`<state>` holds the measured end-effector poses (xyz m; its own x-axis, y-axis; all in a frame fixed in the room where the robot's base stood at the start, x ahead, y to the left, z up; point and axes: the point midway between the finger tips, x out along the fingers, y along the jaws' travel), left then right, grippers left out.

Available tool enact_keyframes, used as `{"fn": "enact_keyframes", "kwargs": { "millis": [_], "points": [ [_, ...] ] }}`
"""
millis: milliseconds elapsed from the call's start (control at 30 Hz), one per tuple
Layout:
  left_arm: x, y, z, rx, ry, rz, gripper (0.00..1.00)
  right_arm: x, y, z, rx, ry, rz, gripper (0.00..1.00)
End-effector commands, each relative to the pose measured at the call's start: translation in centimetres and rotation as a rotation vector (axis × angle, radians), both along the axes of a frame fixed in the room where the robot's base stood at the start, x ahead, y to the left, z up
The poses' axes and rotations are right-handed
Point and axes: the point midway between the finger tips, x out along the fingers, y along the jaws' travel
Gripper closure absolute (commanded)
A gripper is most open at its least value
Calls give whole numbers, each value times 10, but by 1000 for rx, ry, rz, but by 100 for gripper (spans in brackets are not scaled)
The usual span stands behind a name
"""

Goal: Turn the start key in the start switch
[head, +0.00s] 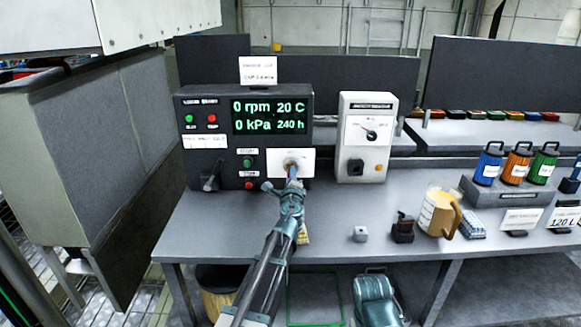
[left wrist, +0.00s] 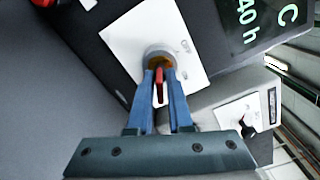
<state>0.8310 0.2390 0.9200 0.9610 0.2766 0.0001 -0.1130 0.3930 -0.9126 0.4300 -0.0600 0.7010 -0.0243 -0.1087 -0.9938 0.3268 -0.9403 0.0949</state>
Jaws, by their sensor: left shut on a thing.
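The start switch (left wrist: 154,51) is a round grey collar on a white plate (head: 307,161) at the lower right of the dark control panel. My left gripper (head: 292,171) reaches up to it from below in the head view and covers most of it. In the left wrist view, its two blue fingers (left wrist: 161,75) are closed around the red start key (left wrist: 159,76), right in front of the switch. The key points into the collar, but its tip is hidden. My right gripper is in neither view.
The control panel (head: 228,149) shows 0 rpm, 20 C, 0 kPa and 240 h. A lever (head: 212,175) and buttons are left of the switch. A white gauge box (head: 367,137) stands close on the right. A mug (head: 436,212) and colored canisters are farther right on the bench.

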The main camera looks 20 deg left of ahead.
Motion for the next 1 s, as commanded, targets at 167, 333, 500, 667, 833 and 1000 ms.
{"fn": "enact_keyframes", "kwargs": {
  "millis": [167, 333, 500, 667, 833, 1000],
  "points": [
    [0, 0, 0, 244, 71, -1, 100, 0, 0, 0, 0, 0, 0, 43],
    [0, -1, 0, 479, 138, -1, 100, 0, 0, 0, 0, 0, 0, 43],
    [0, -1, 0, 700, 202, -1, 100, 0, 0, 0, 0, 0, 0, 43],
    [0, -1, 0, 699, 202, -1, 55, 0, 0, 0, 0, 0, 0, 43],
    [0, 0, 0, 698, 201, -1, 47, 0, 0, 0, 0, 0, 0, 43],
    [0, 0, 0, 697, 201, 0, 47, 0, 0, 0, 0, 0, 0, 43]
  ]
}}
